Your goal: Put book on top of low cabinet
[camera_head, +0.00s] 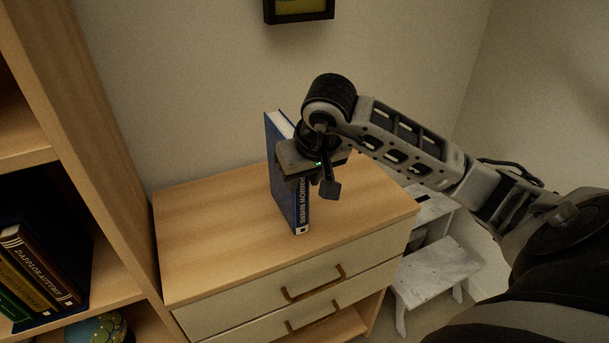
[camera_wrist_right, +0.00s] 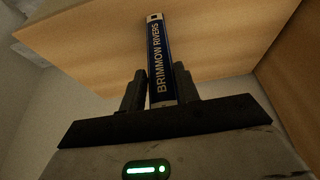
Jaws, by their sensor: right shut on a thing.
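A blue book (camera_head: 275,155) stands upright at the low cabinet (camera_head: 203,232), over its wooden top. Its spine, lettered "BRIMMOW RIVERS", faces the cabinet's front and also shows in the right wrist view (camera_wrist_right: 157,60). The book's lower end looks at or very near the cabinet top; I cannot tell whether it touches. My right gripper (camera_head: 303,172) is shut on the book, with a finger on each side of the spine in the right wrist view (camera_wrist_right: 160,92). My left gripper is in neither view.
A wooden bookshelf (camera_head: 85,130) with several books (camera_head: 35,265) and a globe (camera_head: 98,329) stands at the left. A white step stool (camera_head: 437,270) is right of the cabinet. A framed picture (camera_head: 298,10) hangs on the wall behind. The cabinet top is otherwise clear.

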